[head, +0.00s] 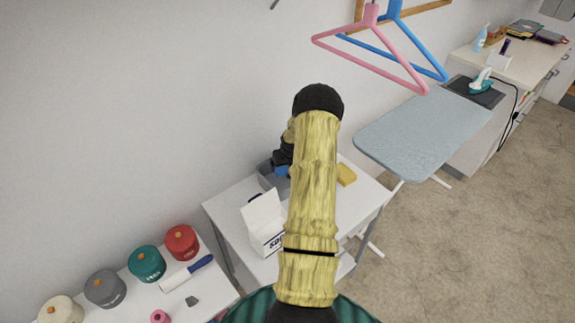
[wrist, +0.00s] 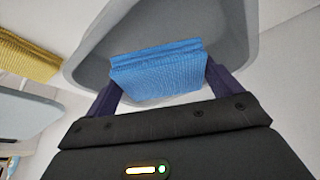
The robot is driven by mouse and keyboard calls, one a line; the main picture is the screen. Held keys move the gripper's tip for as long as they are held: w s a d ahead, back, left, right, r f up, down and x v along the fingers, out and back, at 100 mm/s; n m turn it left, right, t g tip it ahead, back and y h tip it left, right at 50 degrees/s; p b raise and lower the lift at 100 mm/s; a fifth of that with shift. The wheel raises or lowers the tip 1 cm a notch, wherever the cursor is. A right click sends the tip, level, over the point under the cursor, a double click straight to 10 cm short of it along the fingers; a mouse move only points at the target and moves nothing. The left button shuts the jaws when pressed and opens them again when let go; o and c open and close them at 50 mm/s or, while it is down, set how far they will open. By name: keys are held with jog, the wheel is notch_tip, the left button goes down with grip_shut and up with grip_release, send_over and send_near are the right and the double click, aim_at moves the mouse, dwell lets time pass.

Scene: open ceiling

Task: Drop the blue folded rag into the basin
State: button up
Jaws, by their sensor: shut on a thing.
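The blue folded rag (wrist: 157,72) is held between the two fingers of my gripper (wrist: 160,85) in the wrist view. The grey basin (wrist: 228,30) lies beyond and around the rag in that view, so the rag is over or inside its opening; I cannot tell whether it touches the bottom. In the head view my arm hides much of this area. There the basin (head: 268,180) shows partly at the left of my arm on the white table, with a bit of the blue rag (head: 281,171) at my gripper.
A white carton (head: 264,222) stands on the table in front of the basin. A yellow sponge or cloth (head: 346,175) lies right of my arm. An ironing board (head: 420,135) stands to the right, under pink and blue hangers (head: 375,50). Several lidded canisters (head: 146,263) stand at lower left.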

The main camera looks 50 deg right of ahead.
jog(key=o, duration=0.8)
jog(key=shift+c, duration=0.2)
jog(key=shift+r, duration=0.15)
jog(key=b+v, duration=0.3)
jog(key=v, duration=1.4)
jog(key=shift+s+a, duration=0.1)
jog(key=a+r+n+y, duration=0.1)
jog(key=a+r+n, duration=0.2)
jog(key=a, duration=2)
jog(key=s+a+n, duration=0.1)
jog(key=s+a, duration=0.4)
jog(key=a, duration=0.3)
jog(key=s+a+n+g+y, duration=0.1)
jog(key=s+a+n, duration=0.1)
jog(key=s+a, duration=0.4)
jog(key=a, duration=0.3)
jog(key=shift+r, duration=0.35)
